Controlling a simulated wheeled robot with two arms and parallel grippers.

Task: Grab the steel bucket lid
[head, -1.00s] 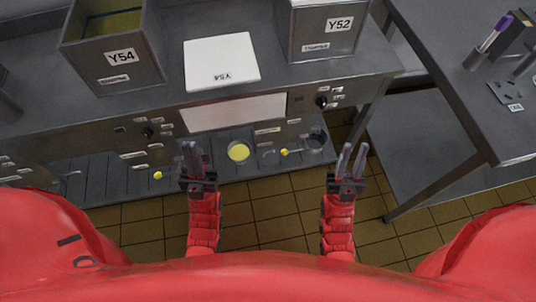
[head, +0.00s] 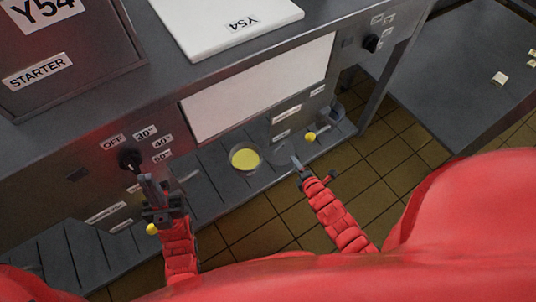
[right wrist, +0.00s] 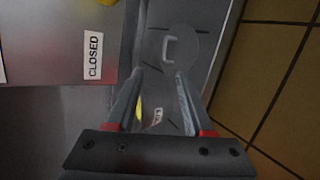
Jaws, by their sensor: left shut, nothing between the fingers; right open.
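The steel bucket lid is a round grey disc with a raised handle. It lies flat on the low grey shelf, and the right wrist view shows it (right wrist: 188,45) beyond my fingertips. In the head view the lid (head: 283,153) is partly hidden by my right gripper (head: 297,164). My right gripper is open and empty, pointing at the lid, with its fingers (right wrist: 157,95) apart and seemingly short of it. My left gripper (head: 154,188) is shut and empty in front of the vat's dial panel, away from the lid.
A round container with yellow contents (head: 245,157) stands left of the lid. Yellow knobs (head: 311,136) stick out near the shelf. A vat front with a white panel (head: 258,88) rises behind. A white Y54 board (head: 225,20) lies on top. Tiled floor (head: 385,160) is clear on the right.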

